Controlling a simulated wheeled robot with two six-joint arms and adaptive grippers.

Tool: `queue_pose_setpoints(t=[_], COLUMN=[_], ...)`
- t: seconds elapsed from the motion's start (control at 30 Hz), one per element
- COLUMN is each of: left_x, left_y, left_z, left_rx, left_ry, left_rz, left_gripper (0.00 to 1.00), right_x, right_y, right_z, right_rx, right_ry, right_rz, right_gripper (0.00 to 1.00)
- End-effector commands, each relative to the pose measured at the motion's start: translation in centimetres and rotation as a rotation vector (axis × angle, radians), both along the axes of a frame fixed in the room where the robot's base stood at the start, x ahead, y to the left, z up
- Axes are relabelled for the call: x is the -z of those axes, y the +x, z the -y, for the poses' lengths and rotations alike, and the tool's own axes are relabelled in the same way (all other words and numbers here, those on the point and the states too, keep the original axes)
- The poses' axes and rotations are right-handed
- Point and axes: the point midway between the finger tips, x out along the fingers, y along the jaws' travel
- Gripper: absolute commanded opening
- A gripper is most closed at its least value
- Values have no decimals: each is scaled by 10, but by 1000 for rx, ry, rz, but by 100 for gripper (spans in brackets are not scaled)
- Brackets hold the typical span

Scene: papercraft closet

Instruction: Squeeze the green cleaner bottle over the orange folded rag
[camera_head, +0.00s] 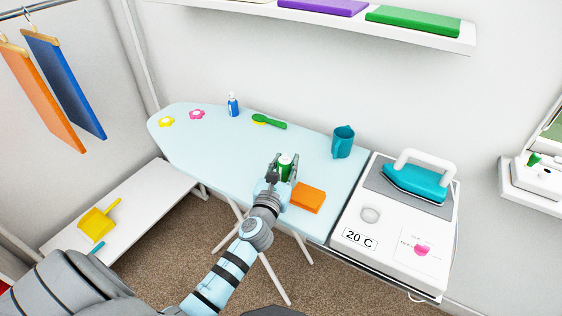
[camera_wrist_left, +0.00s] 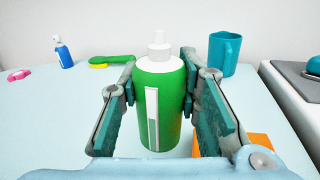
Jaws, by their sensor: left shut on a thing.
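The green cleaner bottle (camera_head: 285,165) has a white cap and a white label stripe. It stands upright between the fingers of my left gripper (camera_head: 283,170), which is shut on it over the ironing board (camera_head: 225,140). In the left wrist view the bottle (camera_wrist_left: 160,100) fills the space between the two fingers (camera_wrist_left: 160,98). The orange folded rag (camera_head: 308,198) lies on the board just right of the bottle. In the wrist view part of the rag (camera_wrist_left: 262,146) shows behind the right finger. My right gripper is not in view.
A teal pitcher (camera_head: 343,142) stands right of the bottle, farther back. A teal iron (camera_head: 415,182) rests on the white station (camera_head: 385,245) at the right. A green brush (camera_head: 270,121) and a blue spray bottle (camera_head: 233,105) are at the back. The board's left half is mostly clear.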

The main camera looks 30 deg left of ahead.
Motion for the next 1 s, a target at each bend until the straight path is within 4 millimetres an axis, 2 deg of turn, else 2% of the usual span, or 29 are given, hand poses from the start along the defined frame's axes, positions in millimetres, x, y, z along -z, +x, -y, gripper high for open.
queue_pose_setpoints(t=[0.1,0.67,0.87,1.0], left_x=[8,17,19,21], left_y=[0,0,0,0], left_z=[-4,-28,-36,-38], left_rx=[0,-1,-1,-1], left_ry=[100,769,1036,1281], left_rz=[0,-2,-3,-5], left_gripper=[0,0,0,0], right_x=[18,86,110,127], right_y=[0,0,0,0], right_z=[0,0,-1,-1], right_rx=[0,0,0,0], right_ry=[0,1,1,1], right_rz=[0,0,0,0], right_gripper=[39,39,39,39])
